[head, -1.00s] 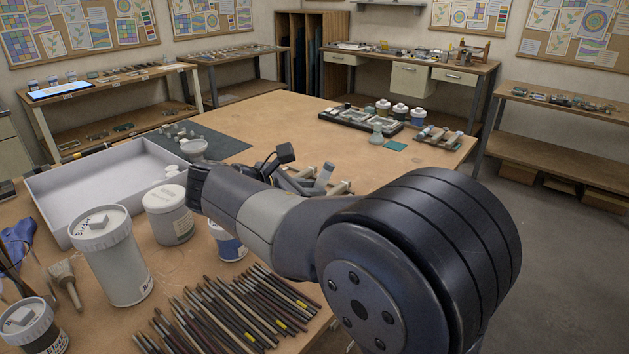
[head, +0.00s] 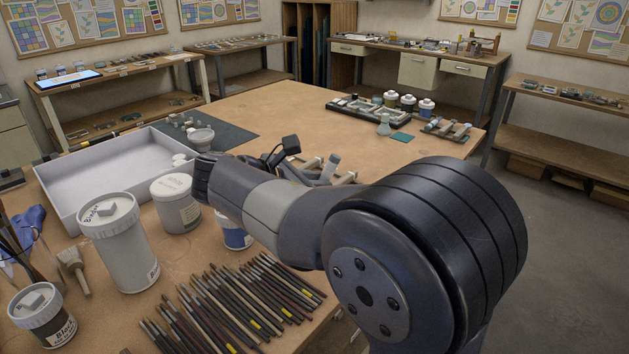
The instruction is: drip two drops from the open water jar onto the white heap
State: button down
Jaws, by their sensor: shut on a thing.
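My arm crosses the middle of the head view, and its near joint fills the lower right. My gripper's fingers are hidden behind the arm, so I cannot see what they hold. I cannot pick out an open water jar. Small white rounded shapes (head: 182,160) show at the right end of the white tray (head: 66,200); I cannot tell whether one is the white heap. A pale bowl (head: 201,138) stands on the dark mat (head: 232,140).
Lidded white jars (head: 120,240) (head: 177,205) (head: 43,315) stand at the left front. A blue-labelled jar (head: 236,236) is partly behind my arm. Many brushes (head: 230,305) lie along the front edge. Grey-headed tools (head: 332,163) lie beyond my arm. The table's far middle (head: 285,105) is clear.

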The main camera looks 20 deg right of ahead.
aim_at(332, 156)
jog(key=shift+d+r+p, duration=0.4)
jog(key=shift+r+p, duration=0.45)
jog(key=shift+p, duration=0.05)
jog(key=shift+d+r+p, duration=0.4)
jog(key=shift+r+p, duration=0.45)
jog(key=shift+d+r+p, duration=0.4)
jog(key=shift+r+p, duration=0.45)
jog(key=shift+p, duration=0.05)
notch_tip(332, 156, up, 5)
jog(key=p, duration=0.5)
jog(key=shift+f, duration=0.2)
jog(key=shift+f, duration=0.1)
